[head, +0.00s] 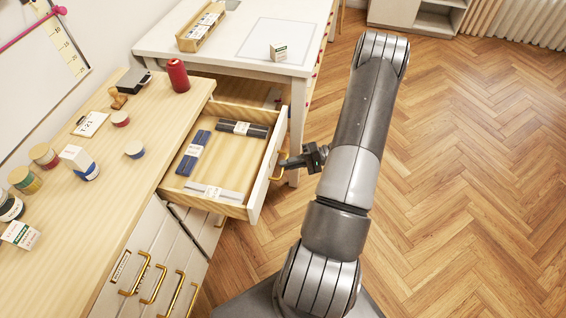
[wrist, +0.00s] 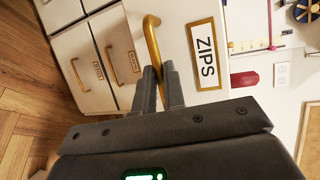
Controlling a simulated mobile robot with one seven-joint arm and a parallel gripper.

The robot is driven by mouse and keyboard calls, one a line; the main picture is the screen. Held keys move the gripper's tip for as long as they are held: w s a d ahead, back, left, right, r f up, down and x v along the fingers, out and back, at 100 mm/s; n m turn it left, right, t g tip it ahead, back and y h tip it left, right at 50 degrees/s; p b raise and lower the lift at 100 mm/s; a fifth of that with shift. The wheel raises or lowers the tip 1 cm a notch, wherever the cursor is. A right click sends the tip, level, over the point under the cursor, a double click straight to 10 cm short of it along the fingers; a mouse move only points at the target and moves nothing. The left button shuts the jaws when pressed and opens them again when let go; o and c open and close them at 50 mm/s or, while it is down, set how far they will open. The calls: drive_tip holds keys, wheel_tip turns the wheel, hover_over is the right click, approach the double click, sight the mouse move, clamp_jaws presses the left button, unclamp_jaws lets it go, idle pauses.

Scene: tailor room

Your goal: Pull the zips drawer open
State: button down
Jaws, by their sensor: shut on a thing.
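The zips drawer (head: 258,190) stands pulled out from the wooden counter in the head view. Inside lie a blue packet, a black packet and a white packet. In the wrist view its white front (wrist: 180,45) carries a gold-framed label (wrist: 206,54) reading ZIPS and a gold handle (wrist: 151,38). My gripper (wrist: 158,82) is shut on that handle, its two fingers on either side of the bar. In the head view my gripper (head: 289,162) is at the drawer front, with the handle (head: 280,166) partly hidden.
Closed drawers with gold handles (head: 150,285) line the counter (head: 115,200) at lower left. A white table (head: 240,50) stands close behind the open drawer, its leg near the gripper. The wooden floor (head: 460,180) at right is clear.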

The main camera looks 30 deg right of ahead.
drive_tip(key=c, duration=1.5)
unclamp_jaws()
drive_tip(key=v, duration=1)
drive_tip(key=shift+d, duration=0.35)
drive_tip(key=shift+s, duration=0.1)
